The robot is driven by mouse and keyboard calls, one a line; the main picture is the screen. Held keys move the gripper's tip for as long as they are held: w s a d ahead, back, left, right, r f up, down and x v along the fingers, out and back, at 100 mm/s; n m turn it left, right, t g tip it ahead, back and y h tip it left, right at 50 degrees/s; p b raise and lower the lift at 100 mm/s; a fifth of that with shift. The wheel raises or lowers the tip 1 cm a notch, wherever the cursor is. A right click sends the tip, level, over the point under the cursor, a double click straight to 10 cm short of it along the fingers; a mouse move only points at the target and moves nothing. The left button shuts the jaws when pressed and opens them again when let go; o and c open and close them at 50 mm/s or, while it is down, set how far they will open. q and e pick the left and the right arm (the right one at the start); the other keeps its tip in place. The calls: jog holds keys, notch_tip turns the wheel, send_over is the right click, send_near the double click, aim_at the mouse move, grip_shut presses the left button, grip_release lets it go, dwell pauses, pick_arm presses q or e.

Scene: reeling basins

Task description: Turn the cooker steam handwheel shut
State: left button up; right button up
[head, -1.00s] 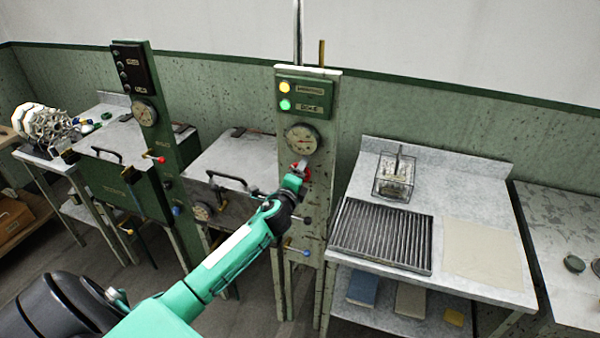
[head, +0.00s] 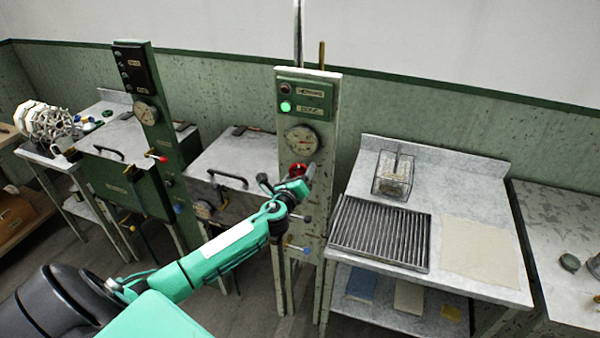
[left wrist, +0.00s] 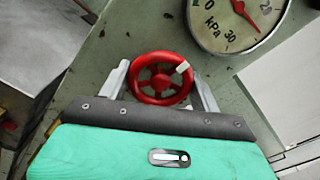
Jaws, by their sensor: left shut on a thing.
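The red steam handwheel (left wrist: 161,78) is on the green panel post, just below the pressure gauge (left wrist: 238,14). In the head view the handwheel (head: 298,170) is partly hidden by my gripper. My left gripper (head: 296,180) reaches it from the front. In the left wrist view my left gripper (left wrist: 160,88) has one pale finger on each side of the wheel's rim, shut on it. A white mark shows on the wheel's upper right. On the post's signal box (head: 304,98) the green lamp is lit and the upper lamp is dark. My right gripper is out of view.
A black lever and a blue-handled valve (head: 289,240) sit on the post below the handwheel. A lidded basin (head: 235,160) stands to the left. A grey table (head: 460,172) with a ribbed tray (head: 380,236) stands to the right.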

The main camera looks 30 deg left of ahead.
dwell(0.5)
pick_arm(q)
jog(key=o, duration=1)
jog(key=shift+s, duration=0.1)
jog(key=b+v, duration=0.4)
jog(key=v, duration=0.9)
jog(key=shift+s+d, duration=0.2)
jog(key=shift+s, duration=0.1)
